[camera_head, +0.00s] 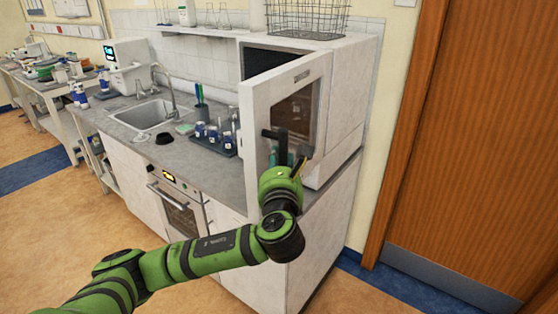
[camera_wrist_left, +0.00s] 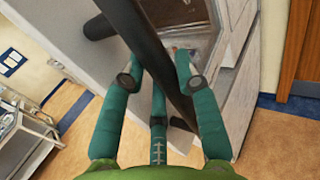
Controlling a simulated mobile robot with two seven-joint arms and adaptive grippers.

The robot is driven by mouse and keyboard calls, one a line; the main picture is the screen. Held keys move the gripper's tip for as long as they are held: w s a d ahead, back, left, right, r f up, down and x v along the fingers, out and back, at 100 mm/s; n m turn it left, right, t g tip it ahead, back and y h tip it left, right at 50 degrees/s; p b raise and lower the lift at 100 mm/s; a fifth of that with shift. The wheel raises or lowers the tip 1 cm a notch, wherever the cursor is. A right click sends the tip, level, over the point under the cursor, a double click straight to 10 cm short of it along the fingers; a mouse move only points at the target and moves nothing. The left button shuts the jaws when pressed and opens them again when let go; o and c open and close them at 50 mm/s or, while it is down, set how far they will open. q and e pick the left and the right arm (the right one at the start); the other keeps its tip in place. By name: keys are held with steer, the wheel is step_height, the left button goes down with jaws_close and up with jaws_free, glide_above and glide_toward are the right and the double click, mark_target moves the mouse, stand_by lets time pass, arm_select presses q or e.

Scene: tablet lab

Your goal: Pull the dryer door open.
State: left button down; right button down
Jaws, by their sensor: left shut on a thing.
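The dryer (camera_head: 345,95) is a white box on the right end of the counter. Its white door (camera_head: 257,105) with a dark window stands partly open, and a dark gap shows behind its top edge. A black bar handle (camera_head: 271,134) stands out from the door's front. My left gripper (camera_head: 281,158) is at this handle. In the left wrist view its teal fingers (camera_wrist_left: 160,82) are closed around the dark handle bar (camera_wrist_left: 160,50), which crosses between them at a slant. The lower part of the door is partly hidden by the gripper. My right gripper is not in view.
A wire basket (camera_head: 308,16) sits on top of the dryer. Blue-labelled bottles (camera_head: 213,134) stand on a tray left of the door, near a sink (camera_head: 150,113). An oven (camera_head: 177,203) is below the counter. A wooden door (camera_head: 480,140) is at right.

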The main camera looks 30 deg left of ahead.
arm_select(q)
steer(key=shift+r, duration=0.1)
steer(key=c, duration=0.9)
jaws_free()
steer(key=v, duration=1.2)
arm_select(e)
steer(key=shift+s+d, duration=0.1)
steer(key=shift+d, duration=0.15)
